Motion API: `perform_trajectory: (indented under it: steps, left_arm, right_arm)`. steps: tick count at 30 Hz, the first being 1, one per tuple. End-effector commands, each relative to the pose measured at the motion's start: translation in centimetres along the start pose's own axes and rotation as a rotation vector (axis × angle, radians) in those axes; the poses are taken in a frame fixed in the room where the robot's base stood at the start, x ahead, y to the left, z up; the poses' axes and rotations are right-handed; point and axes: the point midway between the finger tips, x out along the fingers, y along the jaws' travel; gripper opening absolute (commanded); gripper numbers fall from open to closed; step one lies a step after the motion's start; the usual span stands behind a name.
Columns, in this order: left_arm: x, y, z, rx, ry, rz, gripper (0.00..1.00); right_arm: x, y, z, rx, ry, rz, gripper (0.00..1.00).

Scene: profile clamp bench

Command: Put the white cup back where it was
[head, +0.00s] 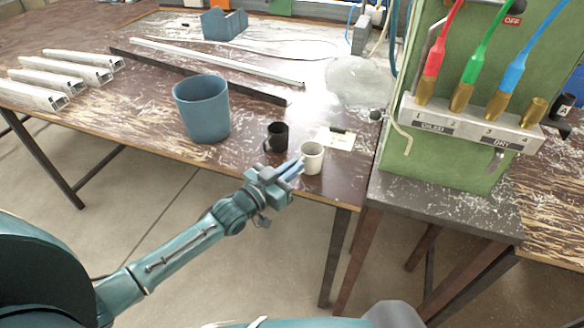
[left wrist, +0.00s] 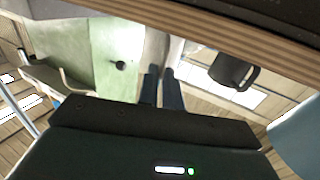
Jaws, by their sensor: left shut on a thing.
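The white cup (head: 313,159) is at the front right edge of the brown table, upright. My left gripper (head: 298,168) reaches it from the front left and is shut on it; the fingers hide part of its left side. I cannot tell whether the cup's base touches the table. In the left wrist view the two dark fingers (left wrist: 162,92) point at a pale shape (left wrist: 157,50) that seems to be the cup. My right gripper is not in view.
A black mug (head: 278,136) stands just behind and left of the white cup; it also shows in the left wrist view (left wrist: 232,72). A pale note (head: 338,140) lies behind the cup. A blue bin (head: 202,108) stands further left. The green panel (head: 455,150) rises at right.

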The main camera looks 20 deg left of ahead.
Motion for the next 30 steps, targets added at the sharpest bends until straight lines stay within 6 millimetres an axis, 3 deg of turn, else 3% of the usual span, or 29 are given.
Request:
perform_trajectory:
  steps: [4, 5, 12, 21, 26, 30]
  left_arm:
    - [0.0, 0.0, 0.3, 0.000, 0.001, 0.000, 0.00]
    - [0.0, 0.0, 0.3, 0.000, 0.000, 0.000, 0.08]
    - [0.0, 0.0, 0.2, -0.001, 0.000, 0.000, 0.28]
    - [0.0, 0.0, -0.2, -0.001, 0.001, 0.000, 0.29]
    - [-2.1, 0.0, 0.1, -0.001, -0.003, 0.000, 0.29]
    - [-5.2, 0.0, 0.2, -0.001, -0.004, 0.000, 0.29]
  right_arm:
    - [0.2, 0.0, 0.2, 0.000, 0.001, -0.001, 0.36]
    - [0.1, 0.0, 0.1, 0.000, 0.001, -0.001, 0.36]
    - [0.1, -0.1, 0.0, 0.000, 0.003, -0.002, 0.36]
    - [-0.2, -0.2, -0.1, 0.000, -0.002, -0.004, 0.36]
    - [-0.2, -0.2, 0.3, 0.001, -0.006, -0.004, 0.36]
    - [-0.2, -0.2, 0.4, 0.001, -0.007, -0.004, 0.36]
